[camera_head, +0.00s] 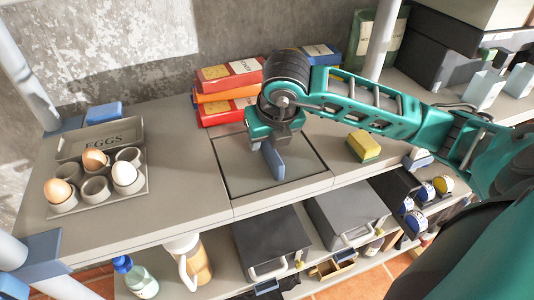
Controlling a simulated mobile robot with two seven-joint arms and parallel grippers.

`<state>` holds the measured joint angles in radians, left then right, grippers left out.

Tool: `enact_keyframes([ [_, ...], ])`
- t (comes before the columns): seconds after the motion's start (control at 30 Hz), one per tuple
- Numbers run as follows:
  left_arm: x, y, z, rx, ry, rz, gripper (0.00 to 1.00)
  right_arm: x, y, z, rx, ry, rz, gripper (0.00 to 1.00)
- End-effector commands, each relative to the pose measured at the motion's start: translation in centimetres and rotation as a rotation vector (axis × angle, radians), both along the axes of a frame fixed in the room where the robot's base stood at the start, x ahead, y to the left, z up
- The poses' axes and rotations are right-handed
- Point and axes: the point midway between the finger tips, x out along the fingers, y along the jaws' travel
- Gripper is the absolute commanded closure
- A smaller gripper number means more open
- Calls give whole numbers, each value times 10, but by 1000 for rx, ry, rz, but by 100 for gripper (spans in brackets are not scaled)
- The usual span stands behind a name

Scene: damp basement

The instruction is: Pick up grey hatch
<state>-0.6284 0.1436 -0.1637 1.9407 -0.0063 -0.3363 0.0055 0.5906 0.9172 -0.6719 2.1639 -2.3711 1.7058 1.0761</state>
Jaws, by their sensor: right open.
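The grey hatch (240,177) is a flat square panel with a dark outline, set in the grey counter top. My right gripper (270,150), teal with a dark wrist, points down over the middle of the hatch. It is open. A flat blue piece (273,162) shows under the gripper, close to the panel. I cannot tell whether it is a finger or a handle, nor whether it touches the hatch. The gripper and wrist hide the back part of the hatch. My left gripper is not in view.
An egg carton (130,197) with several eggs stands on the left. Red and orange boxes (228,76) stand behind the hatch. A yellow-green sponge (363,146) lies to its right. Grey bins (346,214) and bottles stand on the shelf below. The counter between carton and hatch is clear.

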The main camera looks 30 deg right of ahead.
Motion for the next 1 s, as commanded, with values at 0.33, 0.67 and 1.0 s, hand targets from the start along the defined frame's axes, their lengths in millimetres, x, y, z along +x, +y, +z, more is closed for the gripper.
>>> enact_keyframes([
  [0.33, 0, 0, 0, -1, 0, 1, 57, 1, 0, -3, 1, 0, 3, 60],
  [0.67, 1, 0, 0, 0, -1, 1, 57, 1, 0, -3, 1, 0, 3, 91],
  [1.0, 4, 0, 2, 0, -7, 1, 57, 2, 0, -2, 2, -3, 2, 100],
])
